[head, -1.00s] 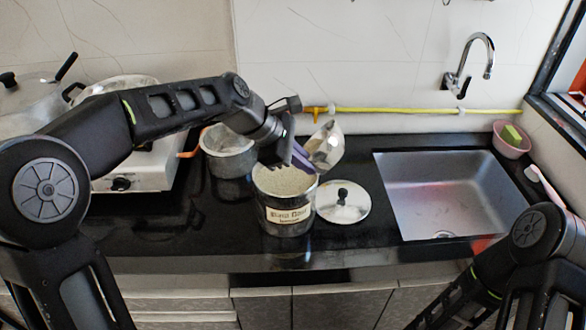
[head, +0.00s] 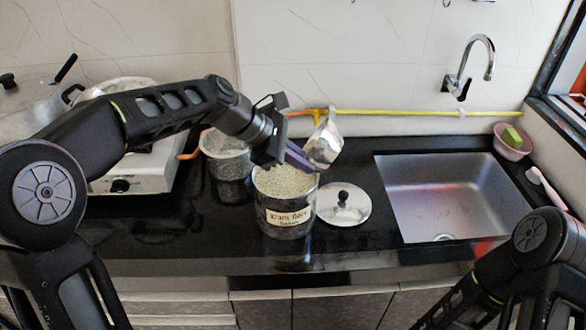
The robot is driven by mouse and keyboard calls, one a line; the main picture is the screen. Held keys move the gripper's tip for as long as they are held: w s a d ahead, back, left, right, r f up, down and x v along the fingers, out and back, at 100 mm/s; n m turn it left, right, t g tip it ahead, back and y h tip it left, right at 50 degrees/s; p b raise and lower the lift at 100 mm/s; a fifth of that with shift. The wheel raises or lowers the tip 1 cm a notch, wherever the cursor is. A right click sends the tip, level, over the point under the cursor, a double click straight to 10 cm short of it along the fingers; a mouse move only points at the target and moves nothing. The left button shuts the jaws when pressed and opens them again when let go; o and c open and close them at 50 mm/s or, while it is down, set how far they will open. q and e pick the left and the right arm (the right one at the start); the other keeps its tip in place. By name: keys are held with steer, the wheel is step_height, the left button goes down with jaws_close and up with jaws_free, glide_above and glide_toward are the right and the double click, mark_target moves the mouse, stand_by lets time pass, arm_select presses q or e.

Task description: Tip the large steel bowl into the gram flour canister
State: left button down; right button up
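The canister (head: 287,218) stands open on the black counter, with a label that reads gram flour and pale grainy contents up near its rim. My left gripper (head: 299,157) is above the canister's back right rim, its purple fingers shut on the steel bowl (head: 324,147). The bowl is steeply tilted and held in the air behind and to the right of the canister's mouth. Its inside is mostly hidden, so I cannot tell what it holds. My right arm comes in at the lower right; its gripper is out of the picture.
A steel lid (head: 343,206) with a black knob lies right of the canister. A steel pot (head: 226,160) stands behind left, near the white stove (head: 150,178). The sink (head: 450,195) is at the right. A yellow pipe (head: 420,113) runs along the wall.

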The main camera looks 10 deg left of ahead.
arm_select(q)
steer(key=shift+a, duration=0.1)
steer(key=shift+a+h+b, duration=0.1)
steer(key=shift+h+b, duration=0.2)
steer(key=shift+h, duration=0.2)
steer(key=shift+a+r, duration=0.15)
steer(key=shift+r, duration=0.1)
steer(key=shift+a+h, duration=0.1)
steer(key=shift+h, duration=0.3)
steer(key=shift+w+a+r+n+h+b, duration=0.2)
steer(key=shift+a+n+h+b, duration=0.1)
steer(key=shift+h+b, duration=0.1)
steer(key=shift+a+h, duration=0.1)
steer(key=shift+h, duration=0.2)
stand_by(0.4)
steer(key=shift+a+r+h, duration=0.15)
steer(key=shift+a+h, duration=0.1)
steer(key=shift+h, duration=0.25)
